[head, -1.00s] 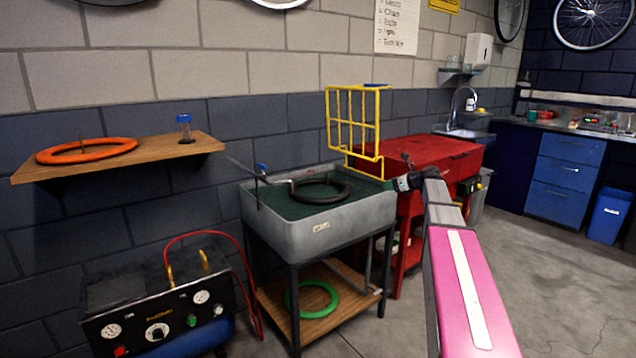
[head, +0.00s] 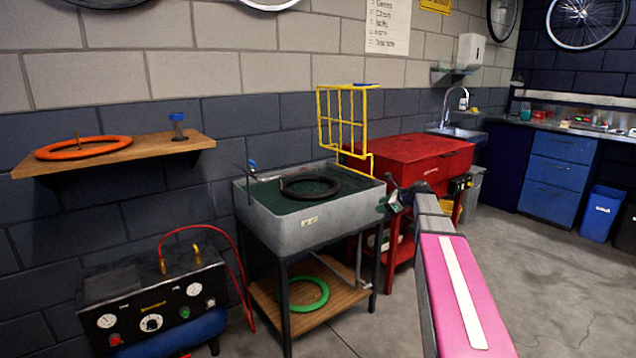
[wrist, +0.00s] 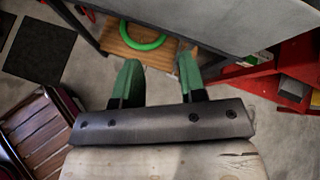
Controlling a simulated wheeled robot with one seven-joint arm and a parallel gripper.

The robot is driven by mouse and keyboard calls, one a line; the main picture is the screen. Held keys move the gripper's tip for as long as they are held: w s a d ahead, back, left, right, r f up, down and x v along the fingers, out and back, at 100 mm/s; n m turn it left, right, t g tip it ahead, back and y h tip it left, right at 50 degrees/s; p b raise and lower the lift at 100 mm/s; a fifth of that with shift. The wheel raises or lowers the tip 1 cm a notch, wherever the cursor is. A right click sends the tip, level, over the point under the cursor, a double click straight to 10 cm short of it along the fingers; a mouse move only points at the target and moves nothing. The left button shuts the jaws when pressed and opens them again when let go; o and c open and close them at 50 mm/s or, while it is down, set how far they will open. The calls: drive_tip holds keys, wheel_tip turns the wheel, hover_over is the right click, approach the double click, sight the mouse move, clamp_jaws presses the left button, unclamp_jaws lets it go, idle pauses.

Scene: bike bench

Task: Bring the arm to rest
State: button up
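My gripper (wrist: 157,80) shows in the wrist view with its two green fingers apart and nothing between them. In the head view my gripper (head: 396,200) is small, at the end of my pink arm, near the right front corner of the grey sink (head: 320,222). Whether it touches the sink cannot be told. The wrist view shows the sink's side (wrist: 225,22) beyond the fingers, with the lower wooden shelf (wrist: 125,48) and a green ring (wrist: 140,42) further off.
A black ring (head: 312,188) lies in the sink. A red cabinet (head: 415,160) with a yellow rack (head: 343,122) stands behind. An orange ring (head: 82,147) and a blue-capped jar (head: 178,126) sit on the wall shelf (head: 150,150). A compressor (head: 155,300) stands at left. Floor (head: 560,290) at right is clear.

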drive_tip(key=s+a+f+n+g+h, duration=0.2)
drive_tip(key=s+f+n, duration=0.5)
drive_tip(key=s, duration=0.4)
drive_tip(key=s+a+f+n+g+h, duration=0.2)
drive_tip(key=s+f+n+g+h, duration=0.1)
drive_tip(key=s+f+n, duration=0.5)
drive_tip(key=s+a+f+n+g+h, duration=0.2)
drive_tip(key=s+f+n, duration=0.5)
drive_tip(key=s, duration=0.7)
drive_tip(key=shift+a+f+h, duration=0.4)
drive_tip(key=shift+h, duration=0.5)
